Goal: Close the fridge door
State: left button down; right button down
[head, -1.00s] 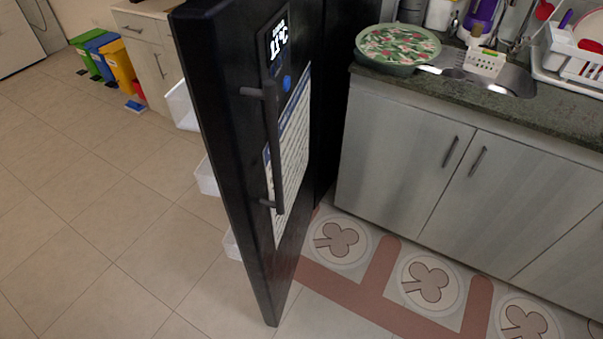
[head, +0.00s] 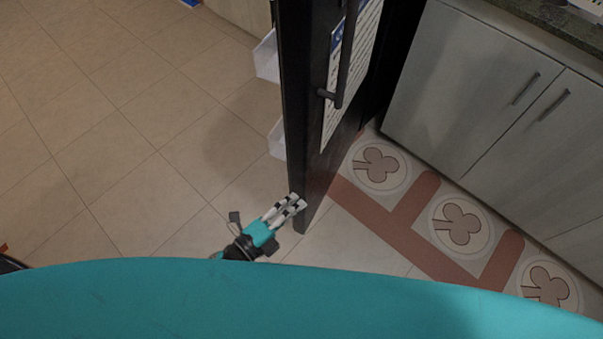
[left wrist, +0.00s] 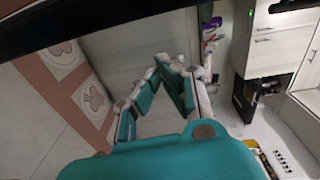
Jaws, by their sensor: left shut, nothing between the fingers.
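The black fridge door (head: 300,110) stands open in the head view, seen nearly edge-on. Its dark handle (head: 345,60) is on the right-hand face, and white inner shelves (head: 267,58) stick out on the left. My left gripper (head: 300,202) is at the door's lower free edge, overlapping it in the picture; I cannot tell whether they touch. Its fingers are shut and empty. In the left wrist view the left gripper (left wrist: 166,62) points toward the grey cabinets, with a dark edge above it. My right gripper is not in view.
Grey cabinets (head: 470,90) under a dark countertop (head: 535,18) stand to the right. A patterned mat (head: 405,215) lies on the floor before them. Tiled floor (head: 120,140) left of the door is clear. My teal body fills the bottom of the head view.

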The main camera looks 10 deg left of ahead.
pick_arm(q)
jog(key=w+d+r+m, duration=0.1)
jog(key=w+d+r, duration=0.1)
jog(key=w+d, duration=0.55)
jog(key=shift+h, duration=0.3)
jog(key=shift+w+a+f+p, duration=0.1)
jog(key=shift+w+a+p, duration=0.15)
jog(key=shift+a, duration=0.45)
jog(key=shift+w+a+r+p, duration=0.1)
jog(key=shift+w+a+p, duration=0.2)
jog(key=shift+a, duration=0.35)
jog(key=shift+w+a+f+p, duration=0.1)
jog(key=shift+w+a+p, duration=0.15)
jog(key=shift+a, duration=0.45)
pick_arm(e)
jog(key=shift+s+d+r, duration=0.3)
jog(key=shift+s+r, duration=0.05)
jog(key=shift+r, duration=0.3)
pick_arm(q)
jog(key=shift+s, duration=0.1)
